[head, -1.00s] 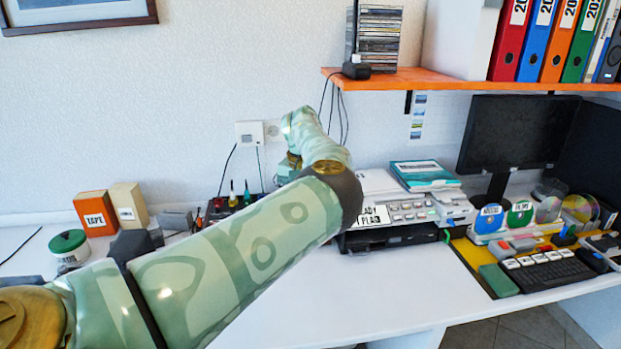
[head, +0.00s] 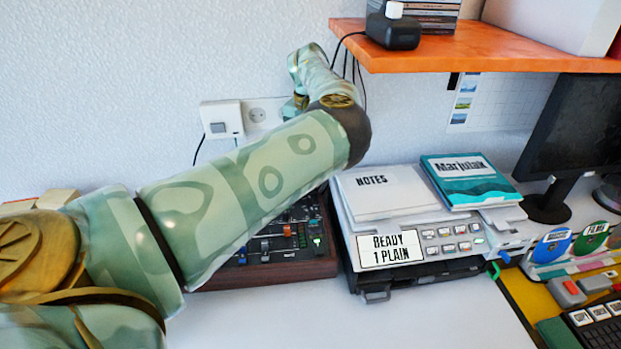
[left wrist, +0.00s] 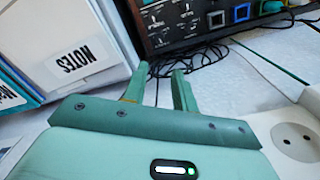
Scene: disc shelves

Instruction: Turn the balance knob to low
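The mixer panel (head: 290,235), with a wooden front edge, faders and small knobs, sits on the white desk, largely hidden behind my left arm in the head view. I cannot tell which knob is the balance knob. My left gripper (left wrist: 160,70) has its two fingers apart with nothing between them, short of the panel. In the head view its fingers are hidden behind my arm. My right gripper is in neither view.
A printer (head: 425,238) with a NOTES pad (head: 382,190) and a teal book (head: 470,180) stands right of the mixer. An orange shelf (head: 480,48) overhangs at upper right. Black cables (left wrist: 195,60) lie by the panel. The front desk is clear.

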